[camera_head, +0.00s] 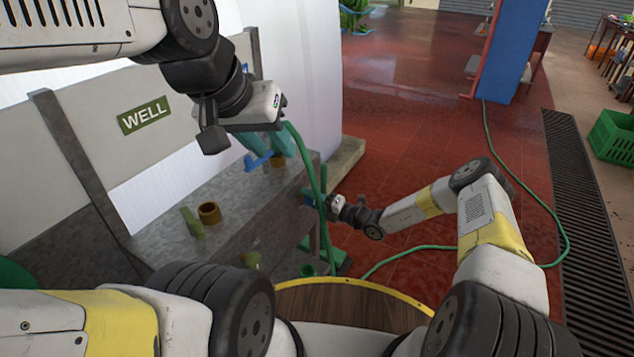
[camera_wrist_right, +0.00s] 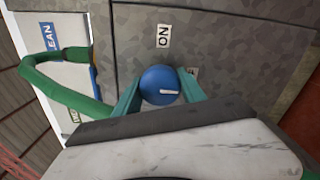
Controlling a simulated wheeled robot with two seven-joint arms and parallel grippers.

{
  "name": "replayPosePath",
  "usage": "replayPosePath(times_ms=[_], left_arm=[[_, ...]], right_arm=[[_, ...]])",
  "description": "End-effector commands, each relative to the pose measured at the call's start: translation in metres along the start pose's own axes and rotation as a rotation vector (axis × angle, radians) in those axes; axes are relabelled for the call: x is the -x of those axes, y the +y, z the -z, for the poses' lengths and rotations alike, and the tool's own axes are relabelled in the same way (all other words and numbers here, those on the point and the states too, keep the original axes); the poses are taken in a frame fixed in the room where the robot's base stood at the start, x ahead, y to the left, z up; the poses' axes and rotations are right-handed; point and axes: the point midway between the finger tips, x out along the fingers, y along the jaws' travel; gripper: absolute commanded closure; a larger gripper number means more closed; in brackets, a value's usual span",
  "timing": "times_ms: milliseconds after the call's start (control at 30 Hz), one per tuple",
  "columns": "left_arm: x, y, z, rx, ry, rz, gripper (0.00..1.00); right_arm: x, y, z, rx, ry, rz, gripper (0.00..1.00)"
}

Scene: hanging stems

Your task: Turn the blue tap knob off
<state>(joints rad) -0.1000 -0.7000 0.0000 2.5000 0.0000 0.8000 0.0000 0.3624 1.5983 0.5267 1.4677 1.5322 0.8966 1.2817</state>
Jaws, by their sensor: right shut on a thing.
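An ON label (camera_wrist_right: 163,36) is above the knob; a second label (camera_wrist_right: 193,71) is mostly hidden by a finger. In the head view my right gripper (camera_head: 311,198) is at the counter's front face, the knob largely hidden. My left gripper (camera_head: 262,146) is above the counter, beside a blue part (camera_head: 257,162); its grip is unclear.
The grey counter (camera_head: 165,235) carries a brown ring-shaped fitting (camera_head: 209,213) and a green upright piece (camera_head: 192,222). A WELL sign (camera_head: 144,115) hangs behind. A green hose (camera_head: 311,165) hangs close to my right gripper. The red floor (camera_head: 410,110) beyond is open.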

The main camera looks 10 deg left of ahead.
Motion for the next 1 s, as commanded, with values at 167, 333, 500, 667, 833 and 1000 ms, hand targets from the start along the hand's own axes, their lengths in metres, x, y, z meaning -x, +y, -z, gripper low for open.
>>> replayPosePath(times_ms=[167, 333, 500, 667, 833, 1000], left_arm=[[0.0, 0.0, 0.0, 0.0, 0.0, 0.0, 0.64], [0.0, 0.0, 0.0, 0.0, 0.0, 0.0, 0.64], [0.0, 0.0, 0.0, 0.0, 0.0, 0.0, 0.64], [0.0, 0.0, 0.0, 0.0, 0.0, 0.0, 0.64], [0.0, 0.0, 0.0, 0.0, 0.0, 0.0, 0.64], [0.0, 0.0, 0.0, 0.0, 0.0, 0.0, 0.64]], right_arm=[[0.001, -0.001, -0.002, -0.013, -0.004, 0.002, 0.93], [0.001, -0.001, -0.002, -0.013, -0.004, 0.003, 0.93], [0.001, -0.001, -0.002, -0.012, -0.004, 0.003, 0.42], [0.001, -0.001, -0.001, -0.012, -0.002, 0.002, 0.31], [0.001, -0.001, -0.001, -0.011, -0.001, 0.001, 0.31], [0.013, -0.001, -0.002, -0.011, -0.004, 0.004, 0.31]])
